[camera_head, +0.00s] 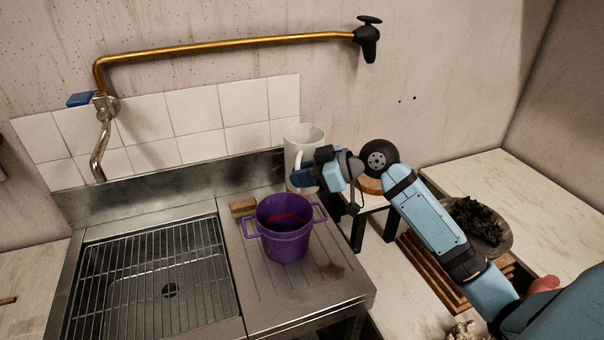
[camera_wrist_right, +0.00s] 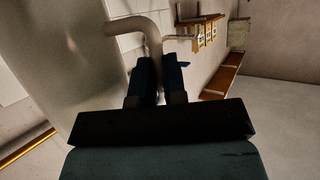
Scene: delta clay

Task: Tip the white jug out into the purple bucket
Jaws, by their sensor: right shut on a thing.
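The white jug (camera_head: 304,140) is upright, behind and slightly right of the purple bucket (camera_head: 284,248). My left gripper is not in view.
A sink with a wire grid (camera_head: 150,275) lies left of the bucket. A small brown block (camera_head: 243,207) sits by the bucket's back left. A brass tap pipe (camera_head: 230,45) spans the wall above. A plate of dark greens (camera_head: 485,225) lies at right.

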